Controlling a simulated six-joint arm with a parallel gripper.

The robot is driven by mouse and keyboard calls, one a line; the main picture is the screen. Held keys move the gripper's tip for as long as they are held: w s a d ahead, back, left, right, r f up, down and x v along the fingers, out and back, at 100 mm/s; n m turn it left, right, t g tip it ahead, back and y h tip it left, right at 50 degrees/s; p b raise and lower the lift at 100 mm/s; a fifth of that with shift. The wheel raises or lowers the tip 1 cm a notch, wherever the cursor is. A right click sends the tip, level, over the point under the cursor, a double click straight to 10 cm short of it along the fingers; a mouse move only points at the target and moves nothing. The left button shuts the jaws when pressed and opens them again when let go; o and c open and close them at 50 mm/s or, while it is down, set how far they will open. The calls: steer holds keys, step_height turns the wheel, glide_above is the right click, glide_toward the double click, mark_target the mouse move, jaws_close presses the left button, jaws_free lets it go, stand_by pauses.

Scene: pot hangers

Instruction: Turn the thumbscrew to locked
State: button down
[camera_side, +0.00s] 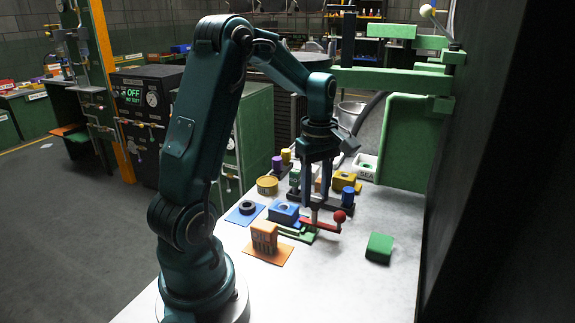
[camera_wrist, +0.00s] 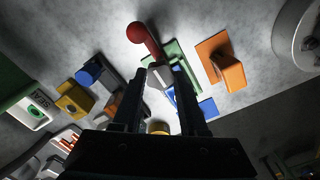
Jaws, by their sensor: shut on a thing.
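My gripper (camera_wrist: 163,75) points down over the green fixture (camera_side: 301,236) on the bench. In the wrist view its fingers close on a small grey piece (camera_wrist: 160,77), which looks like the thumbscrew. A red lever (camera_side: 322,225) with a red ball knob (camera_side: 339,216) sticks out from the fixture just beside the fingertips, and the knob also shows in the wrist view (camera_wrist: 137,33). The fixture's green base (camera_wrist: 186,64) runs beside the fingers. The fingers hide most of the thumbscrew, and I cannot tell its turn angle or any lock marking.
A green block (camera_side: 379,247) lies right. Yellow, blue and purple parts crowd behind. The front bench is clear. A dark wall bounds the right.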

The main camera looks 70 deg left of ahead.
steer(key=m, duration=0.9)
steer(key=shift+m, duration=0.3)
steer(key=m, duration=0.5)
steer(key=shift+d, duration=0.1)
steer(key=shift+m, duration=2.5)
steer(key=shift+c, duration=2.2)
jaws_free()
steer(key=shift+r, duration=0.15)
